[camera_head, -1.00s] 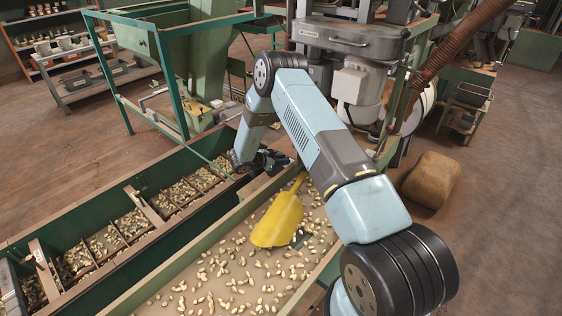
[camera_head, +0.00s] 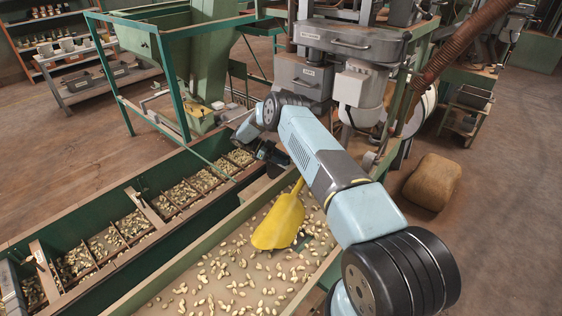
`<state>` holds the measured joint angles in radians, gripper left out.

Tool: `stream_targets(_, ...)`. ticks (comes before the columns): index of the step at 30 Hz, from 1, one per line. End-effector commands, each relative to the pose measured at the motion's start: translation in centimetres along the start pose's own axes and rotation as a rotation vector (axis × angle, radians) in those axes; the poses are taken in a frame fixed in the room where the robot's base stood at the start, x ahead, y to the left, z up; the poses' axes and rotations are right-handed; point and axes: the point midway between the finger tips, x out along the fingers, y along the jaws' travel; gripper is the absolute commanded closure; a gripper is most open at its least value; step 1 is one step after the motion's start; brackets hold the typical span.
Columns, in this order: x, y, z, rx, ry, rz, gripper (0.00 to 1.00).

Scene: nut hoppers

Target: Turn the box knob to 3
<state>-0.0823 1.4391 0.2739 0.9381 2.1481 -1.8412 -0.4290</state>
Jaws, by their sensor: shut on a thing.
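My gripper (camera_head: 274,156) is small and dark at the end of my blue-grey arm. It is at the far end of the green trough, by the wooden edge between the trough and the nut tray. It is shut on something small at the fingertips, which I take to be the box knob. The knob, its box and any numbers cannot be made out, as the gripper and wrist cover that spot.
A yellow scoop (camera_head: 279,222) lies on the nut tray (camera_head: 215,282), its handle end close to my gripper. The divided green trough (camera_head: 125,187) holds nuts at left. Green frame legs (camera_head: 176,92) and a grey machine (camera_head: 347,42) stand behind. A brown sack (camera_head: 432,182) lies right.

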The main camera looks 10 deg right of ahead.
Motion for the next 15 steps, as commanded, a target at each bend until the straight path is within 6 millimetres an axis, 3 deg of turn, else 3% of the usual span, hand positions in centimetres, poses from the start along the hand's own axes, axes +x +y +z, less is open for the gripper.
stream_targets(15, 0.39, -0.59, 0.11, 0.104, 0.016, 0.254, 1.0)
